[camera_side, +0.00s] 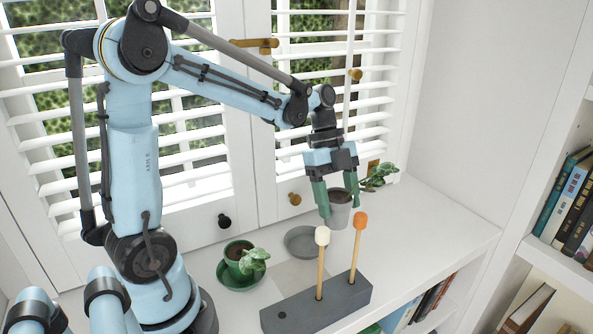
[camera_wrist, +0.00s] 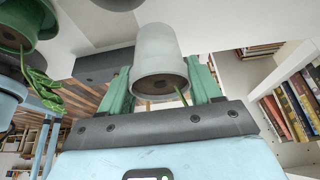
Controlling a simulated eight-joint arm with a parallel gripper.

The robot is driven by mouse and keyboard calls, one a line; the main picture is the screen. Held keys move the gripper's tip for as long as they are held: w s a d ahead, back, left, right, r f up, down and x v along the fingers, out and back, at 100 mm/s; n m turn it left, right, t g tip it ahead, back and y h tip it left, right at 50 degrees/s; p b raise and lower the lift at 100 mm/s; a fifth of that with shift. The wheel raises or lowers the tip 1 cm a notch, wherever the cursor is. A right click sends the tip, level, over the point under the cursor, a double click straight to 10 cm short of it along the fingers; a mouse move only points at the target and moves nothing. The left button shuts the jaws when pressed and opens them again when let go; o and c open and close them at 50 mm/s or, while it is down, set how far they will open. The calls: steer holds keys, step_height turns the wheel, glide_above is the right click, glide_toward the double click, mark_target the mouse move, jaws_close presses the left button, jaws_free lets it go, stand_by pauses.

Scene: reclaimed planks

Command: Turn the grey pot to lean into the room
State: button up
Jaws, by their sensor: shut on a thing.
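The grey pot (camera_side: 339,215) is between the green fingers of my gripper (camera_side: 340,208), which is shut on it. Its leafy plant (camera_side: 379,176) leans to the right, toward the white side wall. In the wrist view the pot (camera_wrist: 157,50) shows its rim and brown soil between the fingers, with a bit of green stem; the leaves are hidden there. An empty grey saucer (camera_side: 301,242) lies left of the pot, apart from it in the picture. I cannot tell whether the pot's base touches the white top.
A green pot (camera_side: 238,254) with a plant leaning right stands on a green saucer (camera_side: 241,277). A dark grey block (camera_side: 335,301) holds two sticks, one white-tipped (camera_side: 322,235), one orange-tipped (camera_side: 360,220), close in front. Shutters stand behind. The top is clear at right.

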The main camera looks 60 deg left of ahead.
steer(key=s+a+f+m+g, duration=0.1)
steer(key=m, duration=0.3)
steer(key=s+a+f+m+g+y, duration=0.1)
steer(key=a+f+m, duration=0.1)
steer(key=m, duration=0.1)
steer(key=s+a+f+m+g+y, duration=0.1)
steer(key=s+a+f+m+g, duration=0.1)
steer(key=m, duration=0.2)
steer(key=shift+a+f+m, duration=0.1)
steer(key=shift+f+m, duration=0.05)
steer(key=shift+m, duration=0.15)
steer(key=shift+f, duration=1.45)
steer(key=o, duration=1.5)
steer(key=shift+c, duration=0.2)
steer(key=shift+w+r, duration=0.1)
